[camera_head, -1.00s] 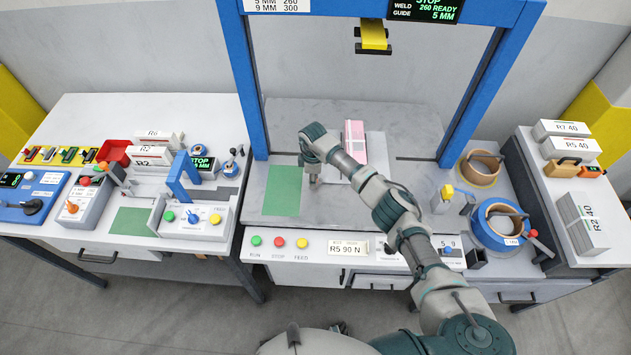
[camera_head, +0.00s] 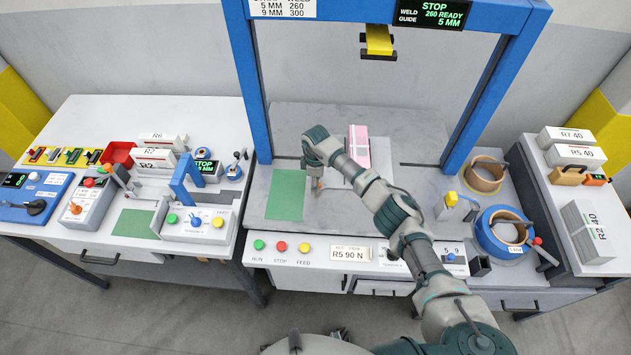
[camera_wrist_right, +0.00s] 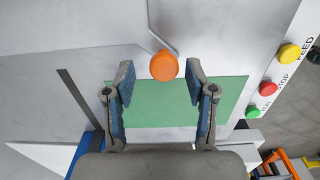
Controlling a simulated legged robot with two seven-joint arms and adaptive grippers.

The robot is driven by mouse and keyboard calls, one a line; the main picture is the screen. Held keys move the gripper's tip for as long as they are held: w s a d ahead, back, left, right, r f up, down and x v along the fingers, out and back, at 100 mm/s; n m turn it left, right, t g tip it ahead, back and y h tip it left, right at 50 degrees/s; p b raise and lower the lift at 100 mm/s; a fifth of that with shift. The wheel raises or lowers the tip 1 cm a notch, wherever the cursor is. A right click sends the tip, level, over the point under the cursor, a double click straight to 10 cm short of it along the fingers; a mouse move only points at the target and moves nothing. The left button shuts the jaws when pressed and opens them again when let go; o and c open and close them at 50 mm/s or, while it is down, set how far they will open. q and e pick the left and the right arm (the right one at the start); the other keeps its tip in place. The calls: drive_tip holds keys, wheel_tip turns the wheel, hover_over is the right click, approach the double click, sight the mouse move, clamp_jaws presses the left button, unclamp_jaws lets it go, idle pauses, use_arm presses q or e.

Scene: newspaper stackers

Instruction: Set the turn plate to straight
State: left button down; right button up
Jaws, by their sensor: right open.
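The turn plate (camera_head: 336,181) is a light grey plate on the middle table under the blue frame; a pink bundle (camera_head: 359,146) lies on it. Its orange round knob (camera_wrist_right: 164,66) sits at a plate corner in the right wrist view. My right gripper (camera_wrist_right: 159,72) is open, with one finger on each side of the knob and a gap to both. In the head view the right gripper (camera_head: 316,184) points down beside the green mat (camera_head: 286,195), and my forearm hides part of the plate. My left gripper is not in view.
The blue frame (camera_head: 249,90) stands around the work area, with a yellow piece (camera_head: 379,40) hanging from its top. RUN, STOP and FEED buttons (camera_head: 281,246) line the front edge. Strap coils (camera_head: 503,232) stand at right. The left table holds several control boxes.

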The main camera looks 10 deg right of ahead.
wheel_tip(320, 180, up, 12)
drive_tip(key=shift+w+f, duration=0.15)
drive_tip(key=shift+f, duration=0.05)
drive_tip(key=shift+a, duration=0.1)
idle(0.4)
